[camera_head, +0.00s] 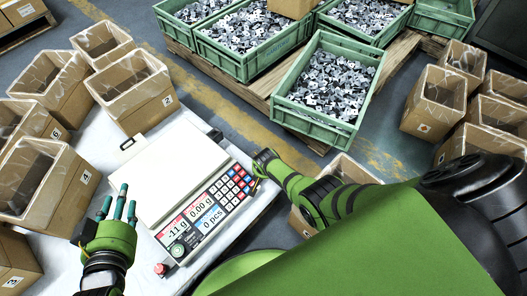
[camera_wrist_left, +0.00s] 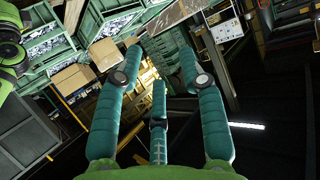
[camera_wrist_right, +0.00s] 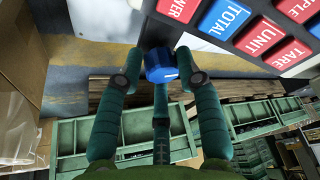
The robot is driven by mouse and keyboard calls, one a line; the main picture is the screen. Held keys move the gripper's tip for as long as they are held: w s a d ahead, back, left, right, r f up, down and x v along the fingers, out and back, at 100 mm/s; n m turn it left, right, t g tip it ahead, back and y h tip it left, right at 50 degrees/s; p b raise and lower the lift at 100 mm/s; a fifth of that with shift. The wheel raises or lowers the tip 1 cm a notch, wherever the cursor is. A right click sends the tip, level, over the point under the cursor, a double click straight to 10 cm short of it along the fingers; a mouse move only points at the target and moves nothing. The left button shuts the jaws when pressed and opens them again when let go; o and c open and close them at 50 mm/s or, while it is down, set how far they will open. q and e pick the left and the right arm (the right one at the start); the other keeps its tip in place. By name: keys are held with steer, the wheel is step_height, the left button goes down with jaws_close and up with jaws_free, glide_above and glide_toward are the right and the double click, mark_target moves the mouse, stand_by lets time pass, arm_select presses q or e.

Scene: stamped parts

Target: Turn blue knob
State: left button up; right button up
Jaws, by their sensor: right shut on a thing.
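The blue knob (camera_wrist_right: 160,65) shows in the right wrist view, at the edge of the scale's button panel. My right gripper (camera_wrist_right: 160,62) has its fingers closed around it, one on each side and a third below. In the head view my right gripper (camera_head: 265,162) is at the right edge of the scale (camera_head: 178,170), and I cannot make out the knob there. My left gripper (camera_head: 119,205) is open and empty, fingers pointing up, left of the scale. Its spread fingers also show in the left wrist view (camera_wrist_left: 158,70).
The scale's displays read -11 g, 0.00 g and 0 pcs. A green knob (camera_head: 177,250) and a red button (camera_head: 161,268) are at its front. Cardboard boxes (camera_head: 135,90) crowd the left of the white table (camera_head: 118,165). Green crates of metal parts (camera_head: 330,135) stand behind.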

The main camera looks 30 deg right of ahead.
steer(key=m, duration=0.1)
steer(key=w+m+h+b, duration=0.1)
steer(key=m, duration=0.1)
steer(key=shift+w+a+r, duration=0.1)
steer(key=shift+a+r, duration=0.1)
steer(key=shift+d+m+g+h+b, duration=0.1)
steer(key=shift+m+g+h+b, duration=0.35)
steer(key=shift+m, duration=0.55)
arm_select(q)
steer(key=d+r+t+h, duration=0.2)
steer(key=r+t, duration=0.1)
steer(key=r, duration=0.3)
steer(key=d+r+m+t+h, duration=0.1)
steer(key=d+r+t+h, duration=0.1)
steer(key=r+t, duration=0.2)
steer(key=shift+r+m, duration=0.3)
steer(key=shift+r, duration=1.5)
arm_select(e)
steer(key=shift+d+r, duration=0.1)
steer(key=shift+d, duration=0.1)
steer(key=o, duration=1.1)
arm_select(q)
steer(key=shift+w+d, duration=0.1)
arm_select(e)
steer(key=shift+s+f, duration=0.2)
steer(key=shift+s, duration=0.05)
steer(key=shift+a+r, duration=0.1)
steer(key=shift+a, duration=0.1)
